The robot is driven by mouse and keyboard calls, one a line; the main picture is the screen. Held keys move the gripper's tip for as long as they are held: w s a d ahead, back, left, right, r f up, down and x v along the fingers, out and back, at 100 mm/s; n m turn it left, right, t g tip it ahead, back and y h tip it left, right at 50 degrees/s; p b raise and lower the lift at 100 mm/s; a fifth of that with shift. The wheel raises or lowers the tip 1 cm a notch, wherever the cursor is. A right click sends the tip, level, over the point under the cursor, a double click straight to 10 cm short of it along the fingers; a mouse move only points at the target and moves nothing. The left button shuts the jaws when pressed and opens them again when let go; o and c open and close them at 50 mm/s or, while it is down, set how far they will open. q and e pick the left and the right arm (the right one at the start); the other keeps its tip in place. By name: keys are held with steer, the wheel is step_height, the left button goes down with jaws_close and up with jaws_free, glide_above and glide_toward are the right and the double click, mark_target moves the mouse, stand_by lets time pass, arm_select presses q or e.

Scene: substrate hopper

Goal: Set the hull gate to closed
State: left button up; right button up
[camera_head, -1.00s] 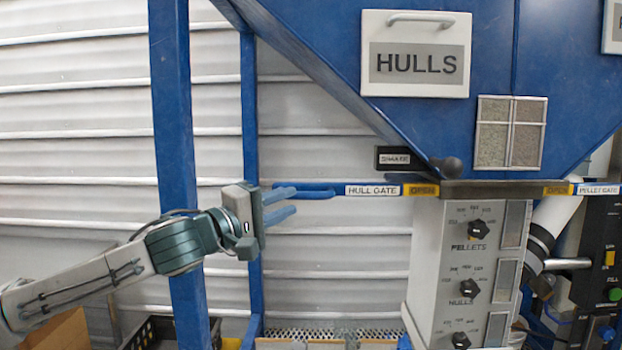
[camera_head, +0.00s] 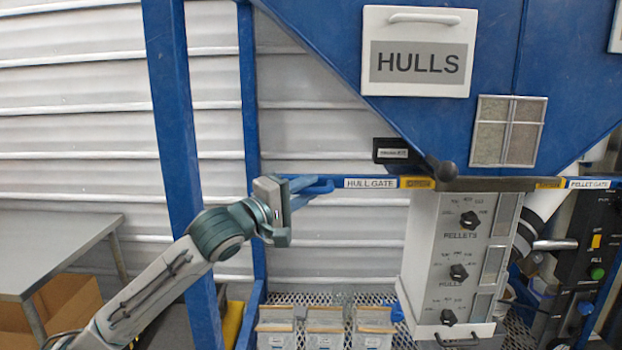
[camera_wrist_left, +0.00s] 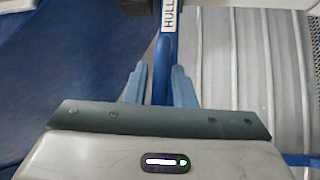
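The hull gate (camera_head: 370,183) is a flat bar under the hopper, with a white HULL GATE label and a yellow tag that seems to read OPEN beside the hopper outlet. Its left end is a blue loop handle (camera_head: 322,186). My left gripper (camera_head: 310,190) is at this handle, its blue fingers pointing right along it and partly overlapping it. In the left wrist view, the blue handle bar (camera_wrist_left: 160,70) runs between the two spread fingers (camera_wrist_left: 159,82), with a gap on the left finger's side. Contact on the right finger's side is unclear. My right gripper is out of view.
A blue post (camera_head: 172,130) stands beside my left arm. Right of the handle is a grey panel (camera_head: 428,250) with black knobs. Below are several bins (camera_head: 325,328) on a mesh shelf. A grey table (camera_head: 50,240) is at the left.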

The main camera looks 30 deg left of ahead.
arm_select(q)
steer(key=shift+p+x, duration=0.4)
steer(key=shift+x, duration=0.4)
steer(key=shift+c, duration=0.4)
jaws_close()
steer(key=shift+d, duration=0.1)
